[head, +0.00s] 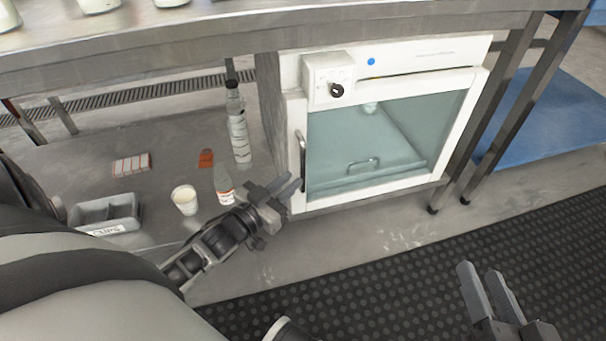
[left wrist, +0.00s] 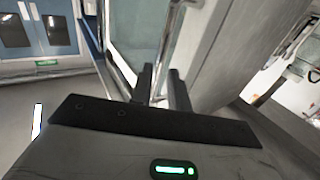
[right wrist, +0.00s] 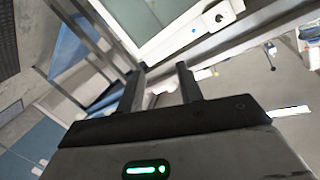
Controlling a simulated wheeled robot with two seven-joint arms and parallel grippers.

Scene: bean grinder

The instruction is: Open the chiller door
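The chiller (head: 390,125) is a white cabinet under the steel counter, with a glass door (head: 375,145) that looks shut. A dark vertical handle (head: 301,160) is on the door's left edge. My left gripper (head: 286,187) is open beside the handle's lower end. In the left wrist view, the handle (left wrist: 171,38) looks shiny and runs down toward the gap between my left fingertips (left wrist: 162,78); I cannot tell whether they touch it. My right gripper (head: 485,278) is open and empty over the black mat, well away from the door. Its fingers also show in the right wrist view (right wrist: 164,82).
Left of the chiller, a shelf (head: 150,215) holds a tall bottle (head: 238,130), a smaller bottle (head: 222,182), a white cup (head: 185,200) and a grey tray (head: 105,213). Table legs (head: 490,140) stand right of the chiller. The floor before the door is clear, with a black mat (head: 400,270).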

